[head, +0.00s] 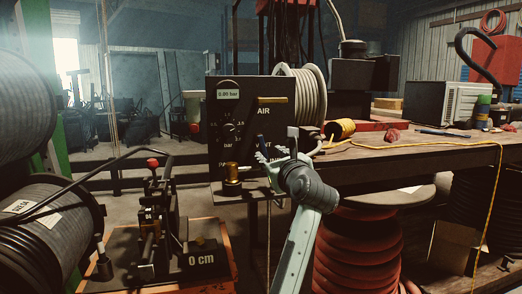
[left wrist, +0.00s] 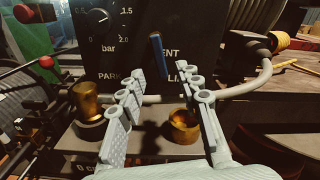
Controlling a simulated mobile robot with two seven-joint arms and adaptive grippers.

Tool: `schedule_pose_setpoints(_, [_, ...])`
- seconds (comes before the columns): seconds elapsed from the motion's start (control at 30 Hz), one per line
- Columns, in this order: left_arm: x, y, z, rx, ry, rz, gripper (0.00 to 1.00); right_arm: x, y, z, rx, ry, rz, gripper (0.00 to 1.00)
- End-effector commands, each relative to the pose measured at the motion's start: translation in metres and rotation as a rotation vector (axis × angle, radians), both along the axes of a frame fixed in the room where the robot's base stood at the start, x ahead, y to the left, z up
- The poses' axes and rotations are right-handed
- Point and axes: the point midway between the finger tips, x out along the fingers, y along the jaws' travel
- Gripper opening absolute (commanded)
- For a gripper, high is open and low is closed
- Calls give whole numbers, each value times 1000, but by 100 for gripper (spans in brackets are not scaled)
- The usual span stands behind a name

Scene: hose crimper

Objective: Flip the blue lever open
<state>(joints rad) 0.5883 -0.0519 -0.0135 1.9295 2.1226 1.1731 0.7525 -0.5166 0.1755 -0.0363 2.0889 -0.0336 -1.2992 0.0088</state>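The blue lever (left wrist: 159,55) stands nearly upright on the front of a black air panel (head: 236,112), leaning slightly, with its lower end to the right in the left wrist view. In the head view the lever (head: 262,147) is a small dark blue piece just left of my left gripper (head: 277,148). My left gripper is open and empty, its two fingers pointing at the panel. In the left wrist view the lever is beyond and between the fingertips (left wrist: 162,73), with no visible contact. My right gripper is in neither view.
Brass fittings (left wrist: 88,100) and (left wrist: 184,126) sit below the panel, and a grey hose (left wrist: 245,88) runs across to the right. A workbench (head: 420,148) with a yellow plug (head: 340,129) is at right. A crimper (head: 158,225) stands at lower left.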

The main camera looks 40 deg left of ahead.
Motion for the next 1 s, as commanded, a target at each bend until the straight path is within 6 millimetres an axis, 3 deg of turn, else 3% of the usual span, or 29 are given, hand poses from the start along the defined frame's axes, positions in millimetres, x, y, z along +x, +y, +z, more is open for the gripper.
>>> schedule_pose_setpoints(0.17, [14, 17, 1, -6, 3, 1, 34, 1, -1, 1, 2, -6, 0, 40])
schedule_pose_setpoints(0.5, [45, 53, 0, -3, 3, 1, 34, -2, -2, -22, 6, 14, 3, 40])
schedule_pose_setpoints(0.87, [49, 58, -1, -5, 3, 1, 34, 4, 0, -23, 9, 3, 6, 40])
schedule_pose_setpoints(1.0, [49, 58, -1, -5, 3, 0, 18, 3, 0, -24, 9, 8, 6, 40])
